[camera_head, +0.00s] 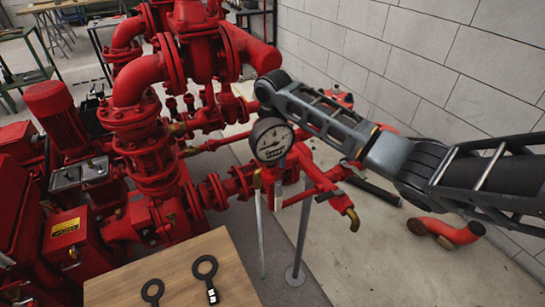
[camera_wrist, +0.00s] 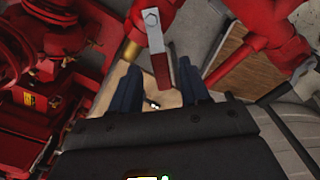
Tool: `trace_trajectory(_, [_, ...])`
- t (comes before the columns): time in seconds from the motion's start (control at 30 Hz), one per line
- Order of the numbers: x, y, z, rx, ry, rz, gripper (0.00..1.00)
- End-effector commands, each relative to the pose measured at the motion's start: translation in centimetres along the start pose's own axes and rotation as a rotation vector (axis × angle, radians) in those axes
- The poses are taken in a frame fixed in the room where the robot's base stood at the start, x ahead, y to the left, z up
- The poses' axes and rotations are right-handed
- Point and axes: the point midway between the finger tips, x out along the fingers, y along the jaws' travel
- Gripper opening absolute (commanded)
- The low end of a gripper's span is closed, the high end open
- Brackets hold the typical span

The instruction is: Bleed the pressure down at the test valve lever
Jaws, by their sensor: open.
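The test valve lever (camera_wrist: 158,52) shows in the wrist view as a flat grey metal bar with a bolt at its top and a red grip at its lower end. It hangs from the red pipework. My gripper (camera_wrist: 157,82) is open, with one dark finger on each side of the red grip. Gaps show between the grip and both fingers; I cannot tell the depth.
A wooden table (camera_head: 175,272) with black ring-shaped tools (camera_head: 205,267) stands in front. Red pump pipework (camera_head: 150,155) fills the left. Thin support posts (camera_head: 300,235) stand under the test pipe. A loose red pipe elbow (camera_head: 447,232) lies on the floor at right.

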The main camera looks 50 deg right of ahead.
Motion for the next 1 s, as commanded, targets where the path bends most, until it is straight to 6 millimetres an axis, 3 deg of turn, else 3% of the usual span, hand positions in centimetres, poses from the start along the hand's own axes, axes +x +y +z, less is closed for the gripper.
trace_trajectory(0.5, [-7.0,0.2,0.1,0.0,-0.003,0.001,0.46])
trace_trajectory(1.0, [-7.6,0.1,0.1,0.001,-0.002,0.0,0.46])
